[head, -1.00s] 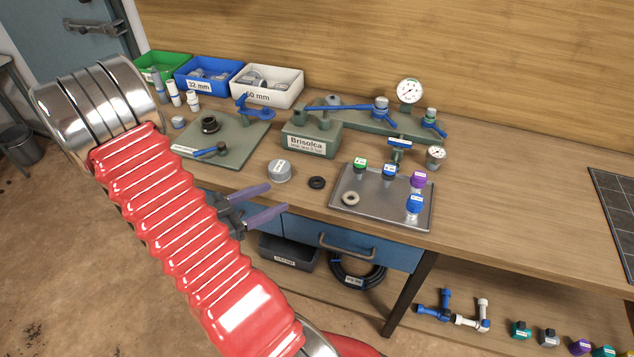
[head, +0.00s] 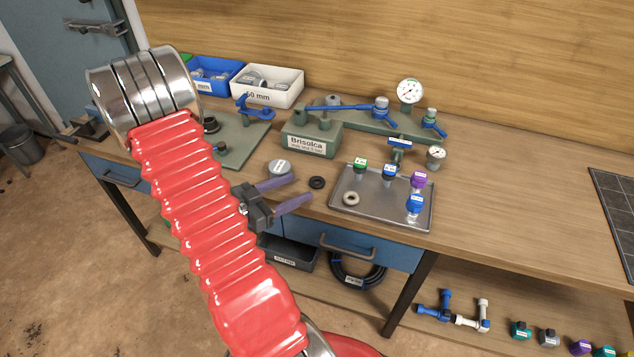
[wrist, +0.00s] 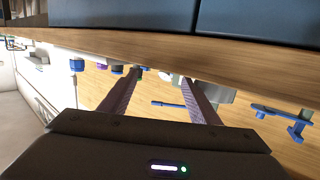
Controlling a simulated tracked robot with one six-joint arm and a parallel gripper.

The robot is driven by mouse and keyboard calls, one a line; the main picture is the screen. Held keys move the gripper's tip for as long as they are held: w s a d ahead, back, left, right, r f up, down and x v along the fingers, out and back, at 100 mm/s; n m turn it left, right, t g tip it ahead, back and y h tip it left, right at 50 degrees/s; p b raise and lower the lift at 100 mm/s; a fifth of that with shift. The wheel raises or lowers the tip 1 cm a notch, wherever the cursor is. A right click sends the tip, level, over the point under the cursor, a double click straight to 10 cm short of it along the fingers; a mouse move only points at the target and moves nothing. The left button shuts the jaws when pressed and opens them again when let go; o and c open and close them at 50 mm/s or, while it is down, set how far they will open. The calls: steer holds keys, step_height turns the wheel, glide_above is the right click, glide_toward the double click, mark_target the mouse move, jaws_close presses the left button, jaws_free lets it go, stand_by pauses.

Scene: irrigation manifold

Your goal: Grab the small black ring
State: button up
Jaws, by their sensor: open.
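The small black ring (head: 317,183) lies flat on the wooden bench, between a grey round cap (head: 280,168) and the metal tray (head: 340,207). My gripper (head: 302,191) is open and empty at the bench's front edge, its two purple fingers pointing right towards the ring. The fingertips are just short of the ring in the head view and I see no contact. In the wrist view the open fingers (wrist: 158,82) show against the bench, and I cannot make out the black ring there.
The tray holds a pale ring (head: 351,199) and several coloured caps. A green block labelled Brisolca (head: 310,140) stands behind the ring. A manifold with gauges (head: 410,92) is further back. A blue drawer (head: 372,247) lies below the bench edge.

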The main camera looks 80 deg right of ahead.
mark_target(314, 182)
steer(key=shift+x, duration=2.6)
steer(key=shift+s+a+f, duration=0.15)
steer(key=shift+s, duration=0.05)
steer(key=c, duration=1.1)
